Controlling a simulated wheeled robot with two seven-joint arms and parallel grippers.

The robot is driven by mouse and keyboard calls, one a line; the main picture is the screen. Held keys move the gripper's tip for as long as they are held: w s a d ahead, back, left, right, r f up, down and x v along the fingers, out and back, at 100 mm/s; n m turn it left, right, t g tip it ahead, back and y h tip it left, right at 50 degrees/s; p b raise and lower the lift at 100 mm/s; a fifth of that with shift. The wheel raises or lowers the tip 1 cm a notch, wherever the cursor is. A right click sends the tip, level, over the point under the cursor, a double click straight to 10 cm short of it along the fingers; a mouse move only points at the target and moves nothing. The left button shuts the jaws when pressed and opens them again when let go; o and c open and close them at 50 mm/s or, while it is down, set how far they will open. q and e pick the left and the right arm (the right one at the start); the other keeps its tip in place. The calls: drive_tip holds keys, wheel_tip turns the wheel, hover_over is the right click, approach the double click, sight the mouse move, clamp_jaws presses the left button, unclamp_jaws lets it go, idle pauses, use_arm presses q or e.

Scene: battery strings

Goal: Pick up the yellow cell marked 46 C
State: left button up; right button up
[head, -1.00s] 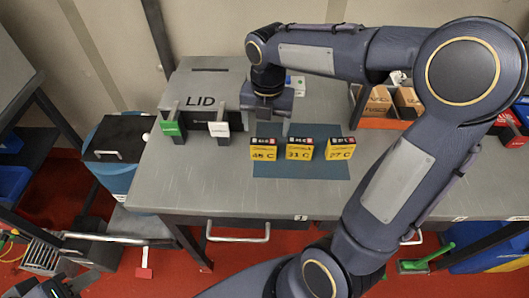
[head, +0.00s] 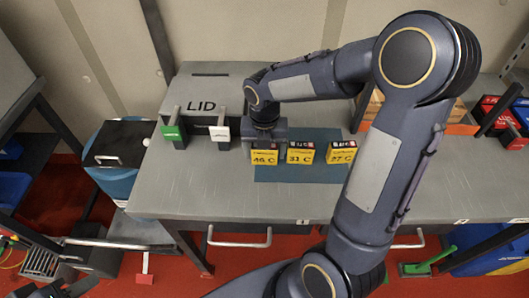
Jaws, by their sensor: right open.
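The yellow cell marked 46 C (head: 265,159) is the leftmost of three yellow cells with dark tops, standing on a blue-grey mat (head: 318,136) on the table. The cells marked 31 C (head: 300,155) and 27 C (head: 340,155) stand to its right. My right gripper (head: 265,147) is open, pointing down right at the 46 C cell and hiding part of its top. I cannot tell whether its fingers touch the cell. My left gripper (head: 66,289) shows only partly at the bottom left corner, far from the cells; its jaws are unclear.
A grey box marked LID (head: 210,92) stands left of the mat, with a green tag (head: 173,132) and a white tag (head: 220,133) at its front. My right arm covers the table's right part.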

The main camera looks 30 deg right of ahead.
drive_tip(key=c, duration=0.9)
